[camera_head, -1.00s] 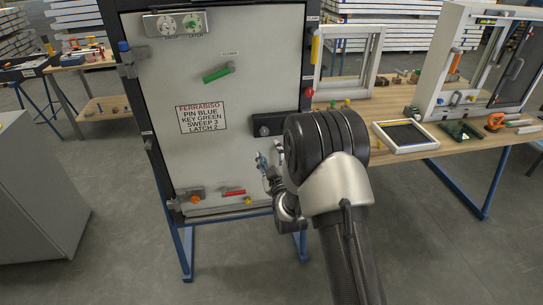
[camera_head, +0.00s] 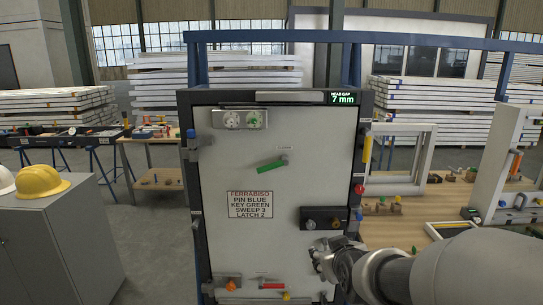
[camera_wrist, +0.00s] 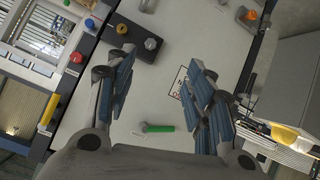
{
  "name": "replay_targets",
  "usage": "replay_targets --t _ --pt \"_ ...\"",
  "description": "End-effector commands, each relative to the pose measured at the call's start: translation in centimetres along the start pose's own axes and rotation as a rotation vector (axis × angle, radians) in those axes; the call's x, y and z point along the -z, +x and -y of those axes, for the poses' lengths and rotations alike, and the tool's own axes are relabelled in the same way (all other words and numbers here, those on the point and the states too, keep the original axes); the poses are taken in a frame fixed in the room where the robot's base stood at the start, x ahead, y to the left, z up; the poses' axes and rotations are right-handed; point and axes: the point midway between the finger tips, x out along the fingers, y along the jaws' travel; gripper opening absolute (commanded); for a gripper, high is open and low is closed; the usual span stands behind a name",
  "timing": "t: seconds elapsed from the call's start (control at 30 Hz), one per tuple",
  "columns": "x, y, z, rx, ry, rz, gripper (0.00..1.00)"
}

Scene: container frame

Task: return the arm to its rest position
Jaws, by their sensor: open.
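My gripper (camera_head: 318,258) shows at the lower right of the panel in the head view, with my arm reaching in from the right edge. In the wrist view my gripper (camera_wrist: 162,88) has its two blue-padded fingers spread wide, with nothing held between them. The white panel (camera_head: 225,255) stands upright in a dark frame (camera_head: 200,230). A gap to the panel is hard to judge, but no finger is seen gripping any fitting.
The panel bears a green handle (camera_head: 270,165), a dark box with knobs (camera_head: 325,213), a red handle (camera_head: 270,286) and a printed sign (camera_head: 250,205). A workbench (camera_head: 395,232) with window frames is at right. A grey cabinet (camera_head: 65,240) with a yellow helmet (camera_head: 42,181) is at left.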

Motion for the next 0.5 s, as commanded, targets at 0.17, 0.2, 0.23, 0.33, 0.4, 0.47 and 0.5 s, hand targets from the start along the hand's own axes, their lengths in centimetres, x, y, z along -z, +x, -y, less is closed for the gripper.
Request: replay_targets --t 0.17,0.2,0.23,0.33,0.4,0.47,0.5 --pt "-3.8 -9.2 1.1 0.043 0.101 0.179 0.48" --pt "-5.0 -11.3 1.4 0.051 0.124 0.223 0.48" --pt "-6.0 -12.8 1.7 0.056 0.141 0.256 0.48" --pt "-9.4 -17.4 2.7 0.069 0.193 0.361 0.48" --pt "-11.6 -20.2 3.4 0.074 0.224 0.424 0.48" --pt "-13.2 -22.1 3.9 0.076 0.245 0.470 0.48" --pt "-14.1 -23.1 4.1 0.077 0.257 0.495 0.48"
